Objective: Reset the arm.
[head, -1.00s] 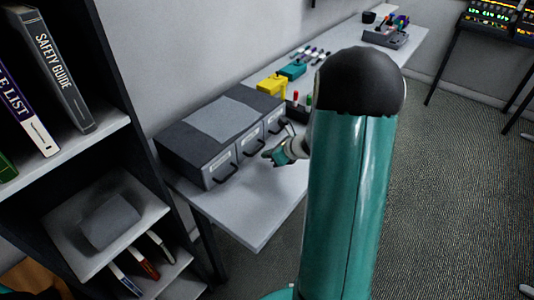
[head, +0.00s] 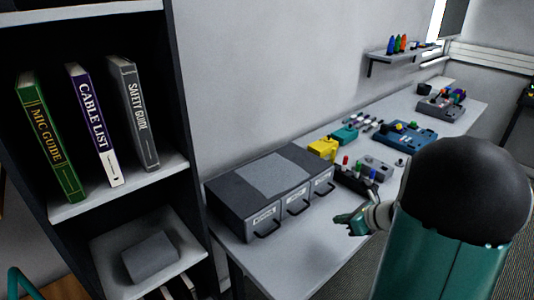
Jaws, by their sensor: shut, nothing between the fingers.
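My gripper (head: 345,221) is at the end of my teal and black arm, above the white table (head: 262,285). It is shut and empty, in front of the grey drawer box (head: 272,187) and a little to its right. It appears apart from the drawer handles. The three drawers look closed. My arm's large black joint and teal link fill the lower right and hide part of the table.
A dark shelf (head: 180,120) with a green book (head: 48,140), a purple-and-white book (head: 95,125) and a grey book (head: 135,113) stands at the left. Yellow (head: 323,148) and blue (head: 407,134) devices lie farther along the table. A small wall shelf (head: 400,55) hangs beyond.

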